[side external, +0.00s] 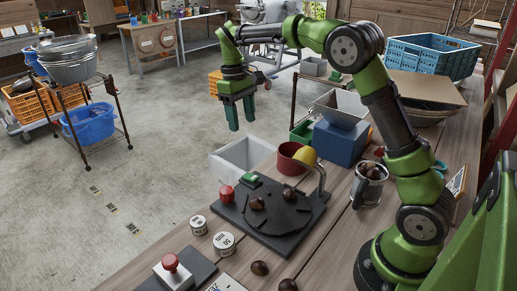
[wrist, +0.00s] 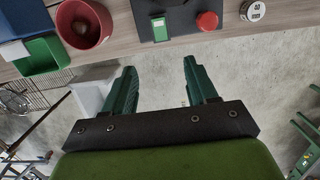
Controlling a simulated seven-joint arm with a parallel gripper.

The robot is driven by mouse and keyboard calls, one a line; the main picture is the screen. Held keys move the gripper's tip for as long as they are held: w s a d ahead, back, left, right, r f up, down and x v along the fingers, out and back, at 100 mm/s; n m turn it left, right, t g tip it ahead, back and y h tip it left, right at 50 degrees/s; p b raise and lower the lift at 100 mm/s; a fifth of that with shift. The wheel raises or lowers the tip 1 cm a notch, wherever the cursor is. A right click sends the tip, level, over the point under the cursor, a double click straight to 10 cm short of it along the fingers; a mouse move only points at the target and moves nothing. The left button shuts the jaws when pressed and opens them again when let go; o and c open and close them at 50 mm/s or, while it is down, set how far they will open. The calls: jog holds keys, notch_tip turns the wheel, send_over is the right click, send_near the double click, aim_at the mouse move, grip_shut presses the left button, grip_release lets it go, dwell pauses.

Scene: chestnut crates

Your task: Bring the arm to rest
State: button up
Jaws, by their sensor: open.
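My gripper (side external: 240,112) is open and empty. It hangs fingers down in the air beyond the far edge of the workbench (side external: 140,266), above and behind the white bin. In the wrist view its two green fingers (wrist: 160,92) are spread apart with only the floor and part of the white bin (wrist: 92,97) behind them. My arm reaches up from its base at the lower right and bends over toward the upper left in the side view.
On the bench are a black turntable board (side external: 250,228) with chestnuts (side external: 257,203), a red bowl (side external: 290,160), a blue box (side external: 340,142), a metal mug (side external: 368,186), round weights (side external: 224,243) and a red button (side external: 169,262). A blue crate (side external: 430,56) stands behind my arm. Open floor lies left.

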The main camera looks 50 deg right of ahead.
jog(key=s+a+r+m+t+y, duration=0.1)
jog(key=s+a+t, duration=0.3)
jog(key=s, duration=0.7)
jog(key=s+a+r+m+t+y, duration=0.1)
jog(key=s+a+r+m+t, duration=0.2)
jog(key=s, duration=0.9)
jog(key=shift+s+a+t, duration=0.2)
jog(key=shift+a+t, duration=0.2)
jog(key=shift+t, duration=0.5)
